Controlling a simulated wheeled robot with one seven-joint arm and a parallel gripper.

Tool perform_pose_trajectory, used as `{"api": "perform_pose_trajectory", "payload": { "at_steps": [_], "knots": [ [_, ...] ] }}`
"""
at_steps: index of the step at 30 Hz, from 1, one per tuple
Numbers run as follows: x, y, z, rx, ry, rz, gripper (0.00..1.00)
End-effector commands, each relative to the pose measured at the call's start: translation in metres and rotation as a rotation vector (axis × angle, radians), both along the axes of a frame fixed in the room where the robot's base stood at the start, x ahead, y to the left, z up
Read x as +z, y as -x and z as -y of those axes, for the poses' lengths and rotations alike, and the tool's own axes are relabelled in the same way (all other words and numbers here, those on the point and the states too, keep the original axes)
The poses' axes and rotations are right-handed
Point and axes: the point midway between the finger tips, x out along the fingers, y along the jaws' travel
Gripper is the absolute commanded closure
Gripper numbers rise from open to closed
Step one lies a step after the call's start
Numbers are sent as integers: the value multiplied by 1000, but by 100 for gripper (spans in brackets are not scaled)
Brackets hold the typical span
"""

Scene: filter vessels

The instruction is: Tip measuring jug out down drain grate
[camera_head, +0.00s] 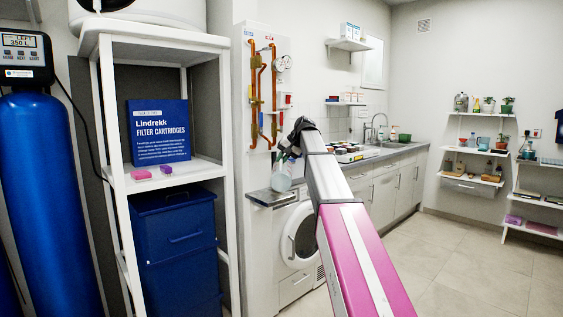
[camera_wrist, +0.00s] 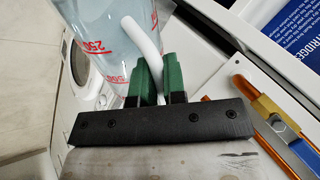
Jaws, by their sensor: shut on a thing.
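The measuring jug (camera_wrist: 105,38) is clear, with red graduation marks reading 250 and a white handle (camera_wrist: 146,42). My gripper (camera_wrist: 160,75) is shut on the handle, its green fingers on either side of it. In the head view the jug (camera_head: 282,178) appears above the counter by the washing machine, partly hidden by my arm. In that view my gripper (camera_head: 291,153) is small and partly hidden. The jug's contents cannot be made out. I cannot make out a drain grate in either view.
A front-loading washing machine (camera_head: 298,240) stands below the jug. A sink counter (camera_head: 385,155) runs along the wall behind. A white shelf rack (camera_head: 162,46) with a blue bin (camera_head: 175,240) stands left. Copper pipes (camera_head: 256,90) are on the wall. Tiled floor (camera_head: 450,260) is clear at right.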

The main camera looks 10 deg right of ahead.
Motion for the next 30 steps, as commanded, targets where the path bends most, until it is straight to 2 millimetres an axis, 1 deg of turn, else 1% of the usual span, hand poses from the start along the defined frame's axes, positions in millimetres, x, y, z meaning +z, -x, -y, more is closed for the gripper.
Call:
{"api": "perform_pose_trajectory", "payload": {
  "at_steps": [1, 30],
  "knots": [
    [1, -3, 0, 1, -3, -11, 100],
    [15, -28, 5, 1, -42, -244, 100]
  ]
}}
